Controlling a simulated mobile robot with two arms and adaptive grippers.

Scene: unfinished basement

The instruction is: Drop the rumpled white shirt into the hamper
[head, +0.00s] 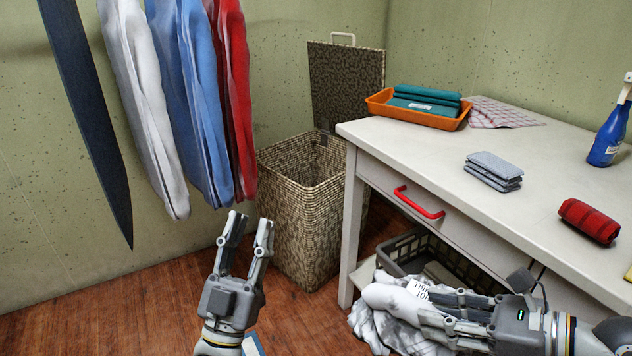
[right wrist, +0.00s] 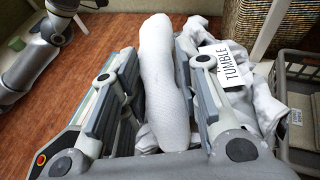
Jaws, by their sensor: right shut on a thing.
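The rumpled white shirt (head: 388,297) is at the lower middle of the head view, in front of the table, with a printed paper tag on it. My right gripper (head: 428,306) is shut on it; the right wrist view shows a thick white fold of the shirt (right wrist: 163,80) between the fingers. Whether its lower folds touch anything is unclear. The woven hamper (head: 290,205) stands left of the table, its lid (head: 346,85) raised and its top open. A wicker side of the hamper (right wrist: 255,22) shows in the right wrist view. My left gripper (head: 248,222) is open and empty before the hamper.
Hanging garments (head: 195,110) are left of the hamper. The white table (head: 420,160) at right holds an orange tray (head: 378,105), folded grey cloths (head: 494,170), a red roll (head: 590,222) and a blue bottle (head: 608,135). A dark basket (head: 400,258) sits under it. Wooden floor is clear at left.

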